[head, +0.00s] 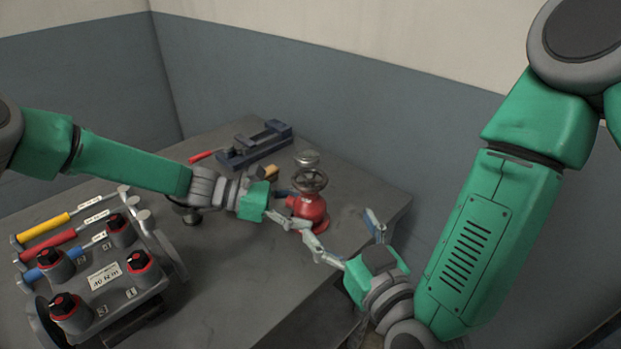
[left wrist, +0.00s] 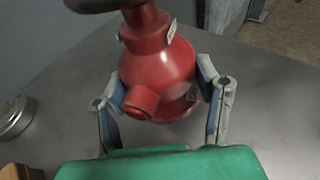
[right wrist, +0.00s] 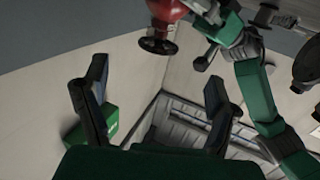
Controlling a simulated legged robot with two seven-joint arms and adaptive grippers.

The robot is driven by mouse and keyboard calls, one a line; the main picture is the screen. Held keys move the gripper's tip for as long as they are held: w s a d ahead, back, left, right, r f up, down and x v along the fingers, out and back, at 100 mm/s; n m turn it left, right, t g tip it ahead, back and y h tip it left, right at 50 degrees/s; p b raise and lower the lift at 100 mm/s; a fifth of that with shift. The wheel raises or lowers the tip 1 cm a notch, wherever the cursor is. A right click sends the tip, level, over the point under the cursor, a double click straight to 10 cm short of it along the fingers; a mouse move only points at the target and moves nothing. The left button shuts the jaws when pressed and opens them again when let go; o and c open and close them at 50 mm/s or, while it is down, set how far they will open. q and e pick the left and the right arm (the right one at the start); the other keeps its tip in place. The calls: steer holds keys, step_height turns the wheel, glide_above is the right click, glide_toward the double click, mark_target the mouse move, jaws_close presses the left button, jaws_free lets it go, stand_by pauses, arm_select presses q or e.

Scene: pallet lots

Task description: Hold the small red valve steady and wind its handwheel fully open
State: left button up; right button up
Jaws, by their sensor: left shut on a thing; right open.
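The small red valve (head: 309,210) stands upright on the grey table, with its dark handwheel (head: 310,180) on top. My left gripper (head: 296,210) is shut on the valve's body from the left. In the left wrist view its fingers lie on both sides of the red body (left wrist: 158,66), and the handwheel is mostly cut off at the top. My right gripper (head: 339,224) is open and empty, to the right of and lower than the handwheel in the head view. In the right wrist view the handwheel (right wrist: 158,45) appears beyond the open fingers, apart from them.
A panel with black-and-red knobs (head: 137,261) and yellow, red and blue-handled tools (head: 62,236) stands at the left. A dark blue vise (head: 254,147) sits at the back. A round metal tin (head: 307,159) is behind the valve. The table's right edge is close by.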

mark_target(303, 169)
steer(key=x, duration=0.4)
steer(key=r+x, duration=0.1)
steer(key=x, duration=0.7)
steer(key=shift+w+a+r, duration=0.1)
steer(key=shift+r, duration=0.2)
steer(key=c, duration=1.2)
